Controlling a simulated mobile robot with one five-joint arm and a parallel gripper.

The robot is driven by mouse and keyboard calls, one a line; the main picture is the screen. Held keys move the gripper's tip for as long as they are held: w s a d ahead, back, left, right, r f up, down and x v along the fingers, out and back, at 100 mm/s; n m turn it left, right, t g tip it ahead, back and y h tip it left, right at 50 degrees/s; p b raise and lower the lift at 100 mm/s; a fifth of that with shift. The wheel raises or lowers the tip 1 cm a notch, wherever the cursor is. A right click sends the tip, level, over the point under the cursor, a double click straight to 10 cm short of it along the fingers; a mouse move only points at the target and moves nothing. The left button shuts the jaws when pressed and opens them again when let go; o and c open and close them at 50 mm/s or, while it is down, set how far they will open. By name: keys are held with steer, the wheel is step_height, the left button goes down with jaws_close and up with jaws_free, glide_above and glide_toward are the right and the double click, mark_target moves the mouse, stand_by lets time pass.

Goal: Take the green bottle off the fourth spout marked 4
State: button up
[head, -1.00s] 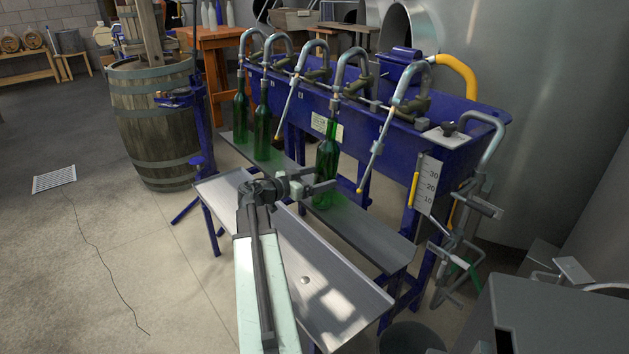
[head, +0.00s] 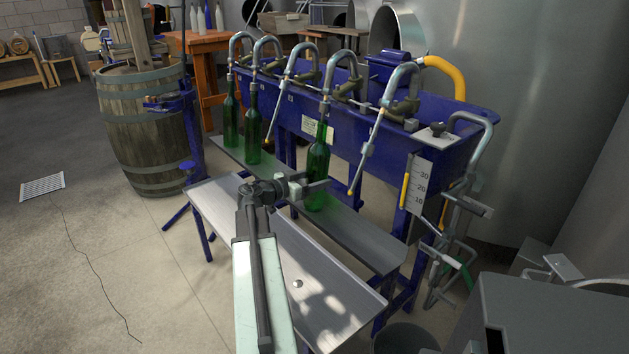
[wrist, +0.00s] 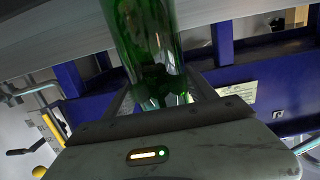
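The green bottle (head: 318,163) stands upright or nearly so under the fourth spout (head: 332,76), its neck close to the spout's tip. Its base is at the shelf (head: 365,235); I cannot tell whether they touch. My gripper (head: 312,187) reaches in from the front and has its fingers on both sides of the lower body. In the wrist view the bottle (wrist: 143,38) fills the space between the fingers (wrist: 160,92), with no clear gap. Its top is out of that view.
Two other green bottles stand to the left, under the first (head: 230,115) and second spouts (head: 253,132). The last spout (head: 378,130) hangs close on the right. A blue filler trough (head: 440,150) is behind. A metal tray (head: 320,295) lies in front, under my arm.

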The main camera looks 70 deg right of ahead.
jaws_close()
